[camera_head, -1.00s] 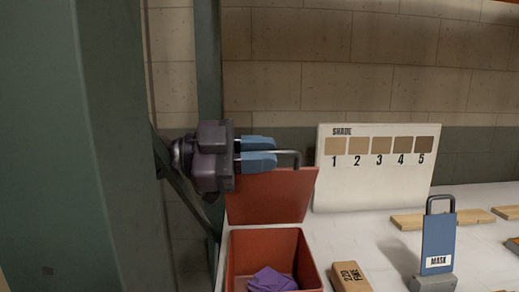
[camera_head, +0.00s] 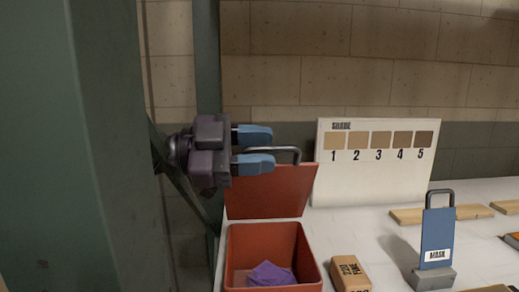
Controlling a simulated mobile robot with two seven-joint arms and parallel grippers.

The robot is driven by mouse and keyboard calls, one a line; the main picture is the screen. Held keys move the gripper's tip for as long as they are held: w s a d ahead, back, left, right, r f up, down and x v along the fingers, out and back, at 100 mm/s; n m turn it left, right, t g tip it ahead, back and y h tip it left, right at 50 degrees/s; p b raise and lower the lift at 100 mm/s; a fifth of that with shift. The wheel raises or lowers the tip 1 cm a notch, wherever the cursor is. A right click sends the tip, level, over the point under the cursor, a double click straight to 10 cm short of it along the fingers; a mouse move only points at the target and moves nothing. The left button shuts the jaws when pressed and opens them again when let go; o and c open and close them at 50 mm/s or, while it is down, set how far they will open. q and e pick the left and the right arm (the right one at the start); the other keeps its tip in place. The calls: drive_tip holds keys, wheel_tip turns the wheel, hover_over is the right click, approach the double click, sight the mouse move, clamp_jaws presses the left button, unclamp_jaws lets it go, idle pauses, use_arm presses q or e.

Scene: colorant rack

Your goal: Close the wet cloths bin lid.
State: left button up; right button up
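The wet cloths bin (camera_head: 272,236) is an open red-orange box at the table's left end, with a crumpled purple cloth (camera_head: 270,274) inside. Its lid (camera_head: 268,196) stands raised at the back of the bin, with a dark grey bar handle (camera_head: 290,151) at its top edge. My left gripper (camera_head: 256,149) is at the upper left of the lid. Its two blue fingers are spread apart, one above the other. The handle bar shows between and behind the fingers; I cannot tell whether they touch it. My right gripper is not in view.
A shade board (camera_head: 375,185) numbered 1 to 5 stands behind, right of the lid. A small tan block (camera_head: 350,272) lies right of the bin. A blue mask plate (camera_head: 437,235) with a handle stands farther right. Wooden strips (camera_head: 405,217) lie at the back. A green post (camera_head: 208,70) rises at left.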

use_arm(q)
drive_tip(key=a, duration=1)
drive_tip(key=shift+a+b, duration=0.3)
